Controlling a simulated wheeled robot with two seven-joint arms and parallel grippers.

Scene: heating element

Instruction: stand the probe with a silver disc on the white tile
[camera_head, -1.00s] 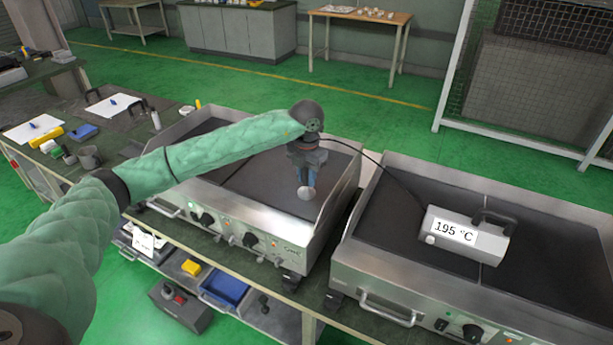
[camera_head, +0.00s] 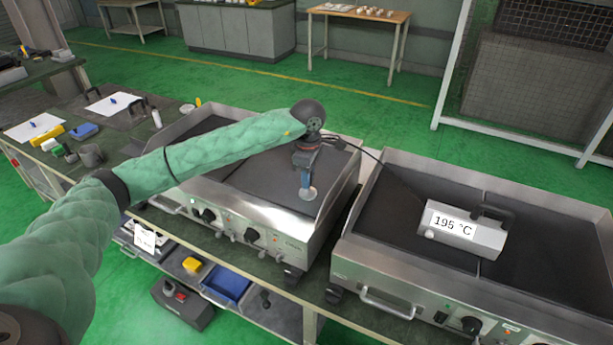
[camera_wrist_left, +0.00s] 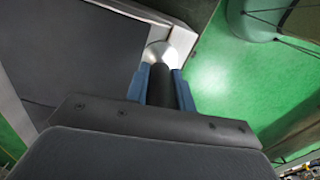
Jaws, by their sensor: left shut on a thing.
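The probe's silver disc (camera_head: 308,194) hangs at the lower end of the probe, over the front right part of the left griddle. My left gripper (camera_head: 305,180) points down, its blue fingers shut on the probe. In the left wrist view the black probe handle (camera_wrist_left: 161,88) sits between the blue fingers, with the silver disc (camera_wrist_left: 159,54) beyond them. Whether the disc touches the griddle is not clear. I cannot pick out the white tile with certainty; flat white sheets (camera_head: 34,129) lie on the bench at left. My right gripper is not in view.
A silver meter (camera_head: 487,236) reading 195 °C rests on the right griddle (camera_head: 540,275); a black cable runs from it towards the probe. The left griddle (camera_head: 262,178) has raised metal side walls. A dark cup (camera_head: 91,155) and small items crowd the left bench.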

